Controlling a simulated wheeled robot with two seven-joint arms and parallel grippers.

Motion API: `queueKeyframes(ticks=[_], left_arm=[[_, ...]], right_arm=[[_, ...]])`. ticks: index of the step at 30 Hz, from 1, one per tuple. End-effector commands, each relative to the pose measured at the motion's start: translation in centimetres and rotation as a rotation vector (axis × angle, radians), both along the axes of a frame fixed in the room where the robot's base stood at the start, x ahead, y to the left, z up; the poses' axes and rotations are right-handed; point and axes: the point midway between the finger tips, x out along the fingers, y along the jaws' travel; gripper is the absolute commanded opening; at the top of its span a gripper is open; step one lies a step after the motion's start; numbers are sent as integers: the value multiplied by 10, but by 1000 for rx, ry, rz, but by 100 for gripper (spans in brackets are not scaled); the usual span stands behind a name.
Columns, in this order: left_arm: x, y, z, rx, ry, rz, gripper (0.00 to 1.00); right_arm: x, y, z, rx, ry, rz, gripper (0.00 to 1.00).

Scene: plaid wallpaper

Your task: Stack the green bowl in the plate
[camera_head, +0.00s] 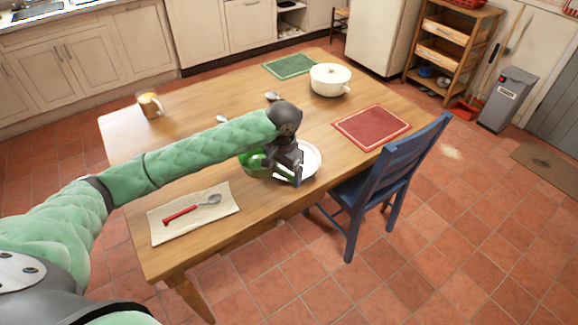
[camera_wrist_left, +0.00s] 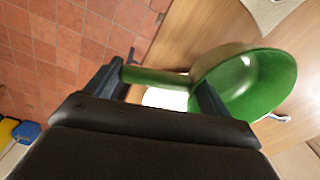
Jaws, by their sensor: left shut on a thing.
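The green bowl (camera_head: 252,161) is at the near side of the wooden table, partly hidden behind my left gripper (camera_head: 288,170). In the left wrist view the bowl (camera_wrist_left: 255,85) shows its rounded green side, and a narrow green part of it runs between the fingers of the gripper (camera_wrist_left: 163,85). The gripper is shut on this part. The white plate (camera_head: 312,161) is just right of the bowl, partly covered by the gripper. I cannot tell whether bowl and plate touch.
A cloth mat (camera_head: 190,214) with a red-handled spoon (camera_head: 190,210) lies at the near left. A mug (camera_head: 150,105), a white pot (camera_head: 330,79), a red mat (camera_head: 372,127) and a green mat (camera_head: 290,66) are on the table (camera_head: 185,120). A blue chair (camera_head: 385,180) stands at its near right.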

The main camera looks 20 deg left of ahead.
Motion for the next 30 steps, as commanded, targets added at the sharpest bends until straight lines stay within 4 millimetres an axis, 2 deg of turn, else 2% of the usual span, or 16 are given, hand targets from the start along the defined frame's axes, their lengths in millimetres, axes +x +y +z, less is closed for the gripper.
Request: queueKeyframes(ticks=[13,21,30], left_arm=[[44,-1,15,2,-8,-710,44],[70,-2,24,4,-14,-1141,44],[97,-3,35,8,-23,-1621,44]], right_arm=[[13,-5,-21,-7,-18,-1,40],[-2,-8,-38,-11,-3,-1,40],[-8,-11,-53,-14,-3,-1,40]])
